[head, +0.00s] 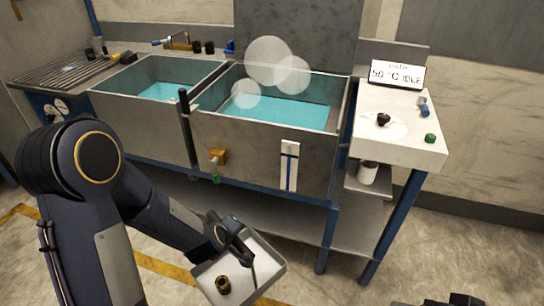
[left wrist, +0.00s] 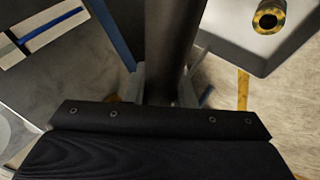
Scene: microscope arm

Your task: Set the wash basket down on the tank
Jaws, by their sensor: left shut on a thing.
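The wash basket (head: 247,284) is a shallow grey tray with a brass ring-shaped part (head: 223,284) lying in it. My left gripper (head: 242,252) is shut on the basket's upright handle and holds it in front of the tank, lower than its rim. In the left wrist view the grey handle (left wrist: 172,45) stands between the fingers (left wrist: 160,92), and the basket (left wrist: 232,42) shows at upper right. The tank (head: 255,145) is a grey steel double basin with blue-green liquid. A dark piece, probably my right gripper (head: 450,300), is cut off at the bottom edge.
Pale bubbles or vapour (head: 270,65) hang over the right basin. A black upright handle (head: 184,100) and a brass valve (head: 217,157) stick out at the tank front. A white side counter (head: 395,145) bears small knobs and a display sign (head: 397,74). A ribbed drainboard (head: 65,75) lies left.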

